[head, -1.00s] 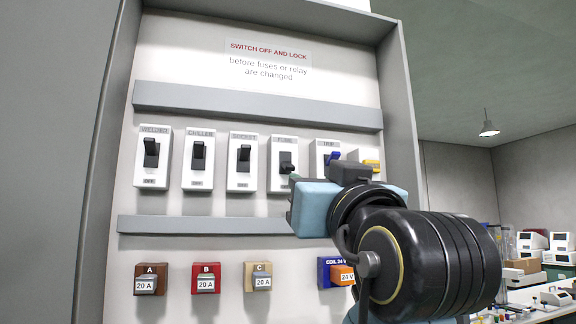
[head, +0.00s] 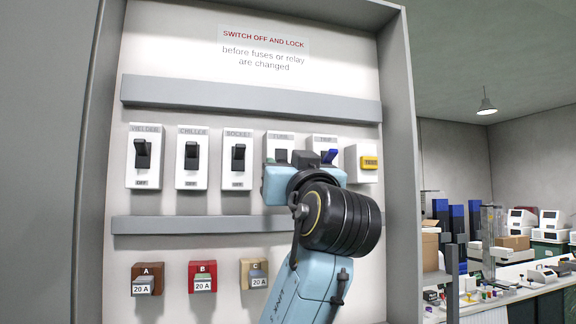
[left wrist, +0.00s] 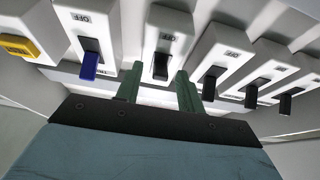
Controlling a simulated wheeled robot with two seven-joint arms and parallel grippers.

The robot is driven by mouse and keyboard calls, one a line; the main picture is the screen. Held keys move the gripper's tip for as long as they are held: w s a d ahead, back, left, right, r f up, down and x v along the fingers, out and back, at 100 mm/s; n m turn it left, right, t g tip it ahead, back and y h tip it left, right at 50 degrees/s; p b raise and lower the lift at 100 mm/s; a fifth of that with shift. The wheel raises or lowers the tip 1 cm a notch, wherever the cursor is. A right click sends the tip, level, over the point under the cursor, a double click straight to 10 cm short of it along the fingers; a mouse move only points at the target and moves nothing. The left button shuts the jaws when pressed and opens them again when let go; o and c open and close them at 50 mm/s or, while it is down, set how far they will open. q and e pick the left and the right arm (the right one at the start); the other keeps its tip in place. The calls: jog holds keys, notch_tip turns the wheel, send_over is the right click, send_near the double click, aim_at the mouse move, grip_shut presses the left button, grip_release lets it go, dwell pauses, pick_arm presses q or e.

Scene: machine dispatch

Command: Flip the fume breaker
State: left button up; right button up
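The fume breaker (head: 281,141) is a white switch in the cabinet's breaker row, fourth from the left. My left gripper covers its lower half in the head view. In the left wrist view its black lever (left wrist: 160,67) shows and sits closer to its OFF mark than the neighbouring black levers do to theirs. My left gripper (head: 290,172) is in front of this breaker. In the left wrist view its two green fingers (left wrist: 158,80) are apart, one on each side of the lever, with nothing gripped. Contact cannot be told. My right gripper is not in view.
Socket breaker (head: 237,160) stands left of the fume breaker; the blue-levered trip breaker (head: 329,156) and a yellow-buttoned box (head: 368,163) stand right. Grey rails run above (head: 250,97) and below (head: 180,224). Fuses (head: 202,277) sit lower. A cluttered bench (head: 500,303) is at right.

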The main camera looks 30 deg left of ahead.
pick_arm(q)
grip_shut()
jog(key=shift+d+r+g+h, duration=0.15)
jog(key=shift+r+g+h, duration=0.25)
jog(key=shift+h, duration=0.4)
jog(key=shift+s+r+g+h, duration=0.1)
jog(key=shift+r+g+h, duration=0.5)
jog(key=shift+g+h, duration=0.35)
jog(key=shift+r+g+h, duration=0.55)
jog(key=shift+g+h, duration=0.2)
jog(key=shift+h, duration=0.2)
jog(key=shift+a+r+g+h, duration=0.25)
jog(key=shift+r+g+h, duration=0.3)
jog(key=shift+g+h, duration=0.5)
jog(key=shift+w, duration=0.2)
